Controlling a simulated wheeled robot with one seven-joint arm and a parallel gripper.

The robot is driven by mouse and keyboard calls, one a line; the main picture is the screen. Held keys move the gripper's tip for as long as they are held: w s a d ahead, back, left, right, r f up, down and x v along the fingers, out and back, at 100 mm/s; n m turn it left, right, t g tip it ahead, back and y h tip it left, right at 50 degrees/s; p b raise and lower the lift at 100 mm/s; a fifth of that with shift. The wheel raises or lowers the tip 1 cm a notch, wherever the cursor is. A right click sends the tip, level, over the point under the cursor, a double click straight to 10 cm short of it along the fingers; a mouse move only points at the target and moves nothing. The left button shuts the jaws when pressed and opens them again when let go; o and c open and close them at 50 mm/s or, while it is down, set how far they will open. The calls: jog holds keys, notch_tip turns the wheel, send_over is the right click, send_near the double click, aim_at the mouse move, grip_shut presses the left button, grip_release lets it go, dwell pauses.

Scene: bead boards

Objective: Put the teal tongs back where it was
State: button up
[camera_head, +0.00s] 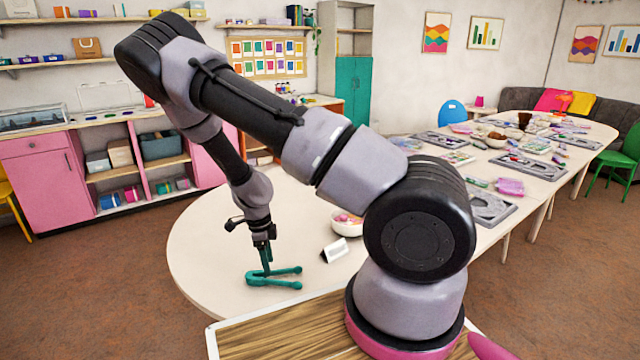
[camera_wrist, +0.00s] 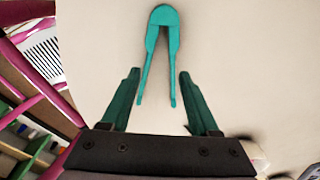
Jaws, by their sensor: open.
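The teal tongs (camera_head: 275,280) lie on the cream table top, with their joined end at the left and their two arm ends at the right. In the wrist view the tongs (camera_wrist: 163,22) show their rounded joined end at the top, and their arms point down toward my gripper. My gripper (camera_head: 266,270) points down at the tongs, its fingers teal like them. In the wrist view my gripper (camera_wrist: 159,75) is open, one finger on each side of the tongs' arms, with gaps between. I cannot tell the exact height of the fingertips above the table.
A white folded card (camera_head: 335,250) and a white bowl (camera_head: 346,224) with pink contents stand right of the tongs. Grey bead boards (camera_head: 488,209) and trays lie farther along the table (camera_head: 205,245). The table top left of the tongs is bare.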

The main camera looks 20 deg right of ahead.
jog(key=w+d+r+m+t, duration=0.2)
jog(key=d+r+m, duration=0.1)
jog(key=r, duration=0.4)
jog(key=w+d+r+m+t, duration=0.3)
jog(key=d+r+m, duration=0.1)
jog(key=r, duration=0.3)
jog(key=w+d+r+m+t+y, duration=0.1)
jog(key=w+d+r+m+t, duration=0.1)
jog(key=r+m, duration=0.3)
notch_tip(320, 180, up, 2)
jog(key=shift+w+d+r+m+t, duration=0.25)
jog(key=shift+d+m+t, duration=0.15)
jog(key=shift+d+t, duration=0.4)
